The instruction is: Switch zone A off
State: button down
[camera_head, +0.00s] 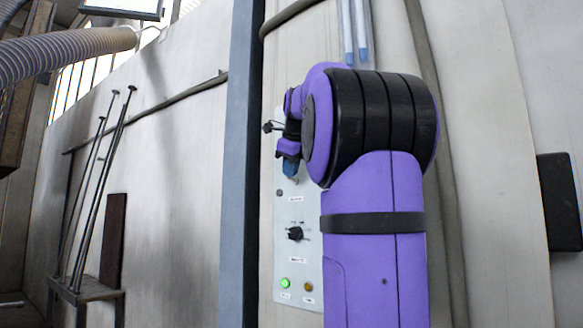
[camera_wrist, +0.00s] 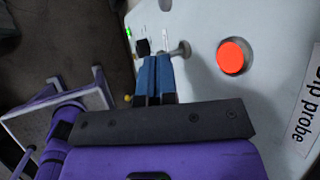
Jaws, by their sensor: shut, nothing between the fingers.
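The pale control panel (camera_head: 311,258) is fixed to the wall, partly hidden by my arm. My gripper (camera_head: 290,168) is in front of its upper part. In the wrist view my gripper's blue fingers (camera_wrist: 155,65) are together and empty. A metal toggle lever (camera_wrist: 182,49) stands out from the panel just right of the fingertips; whether they touch I cannot tell. A black knob (camera_wrist: 142,47) lies just beyond them. In the head view a black rotary knob (camera_head: 295,233) and a lit green lamp (camera_head: 285,283) are lower down. No label reading zone A is legible.
A bright red round button or lamp (camera_wrist: 231,57) is on the panel, near a label reading "ip probe" (camera_wrist: 308,100). A dull amber lamp (camera_head: 309,287) is beside the green one. A grey-blue post (camera_head: 238,170) stands left of the panel. Long rods (camera_head: 97,190) lean farther left.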

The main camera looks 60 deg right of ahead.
jog(key=h, duration=0.1)
jog(key=f+n+h, duration=0.1)
jog(key=h, duration=0.1)
jog(key=shift+a+f, duration=0.3)
jog(key=shift+r, duration=0.2)
jog(key=shift+r, duration=0.6)
